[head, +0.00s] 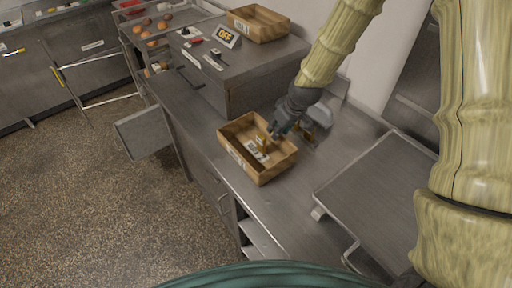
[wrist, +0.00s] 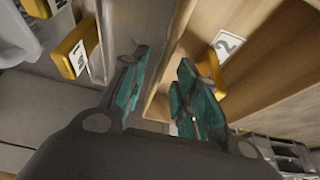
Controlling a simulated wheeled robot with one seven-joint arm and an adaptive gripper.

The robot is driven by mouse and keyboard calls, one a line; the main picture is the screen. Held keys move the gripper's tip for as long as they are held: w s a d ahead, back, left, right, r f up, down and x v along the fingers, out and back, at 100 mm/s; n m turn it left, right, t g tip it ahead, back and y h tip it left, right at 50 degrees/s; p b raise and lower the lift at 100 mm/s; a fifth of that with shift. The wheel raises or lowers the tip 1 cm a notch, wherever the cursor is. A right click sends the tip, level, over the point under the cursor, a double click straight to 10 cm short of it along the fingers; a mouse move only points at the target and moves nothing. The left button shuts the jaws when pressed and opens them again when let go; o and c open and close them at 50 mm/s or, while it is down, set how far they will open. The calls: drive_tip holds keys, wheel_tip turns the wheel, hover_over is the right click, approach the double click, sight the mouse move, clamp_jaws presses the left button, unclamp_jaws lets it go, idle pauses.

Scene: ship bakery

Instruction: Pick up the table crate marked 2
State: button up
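A brown wooden crate (head: 279,168) sits on the steel counter below the raised unit. A yellow block (head: 262,143) with a white card is inside it; in the wrist view the card (wrist: 227,46) reads 2. My gripper (head: 275,131) is at the crate's far right wall. In the wrist view the crate (wrist: 262,97) fills the right side. My gripper (wrist: 160,90) is open there, one teal finger over the crate's inside and the other outside, with the wall's edge between them. I cannot tell whether either finger touches the wall.
A second wooden crate (head: 268,33) stands on the raised unit (head: 262,75) with an OFF sign (head: 227,37). Another yellow block (wrist: 74,48) with a card stands outside the crate, near a pale grey object (wrist: 14,36). A steel tray-like surface (head: 378,190) lies to the right.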

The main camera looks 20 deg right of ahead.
sight(271, 139)
drive_tip(key=shift+p+x, duration=1.25)
drive_tip(key=shift+x, duration=1.2)
drive_tip(key=shift+w, duration=0.1)
clamp_jaws()
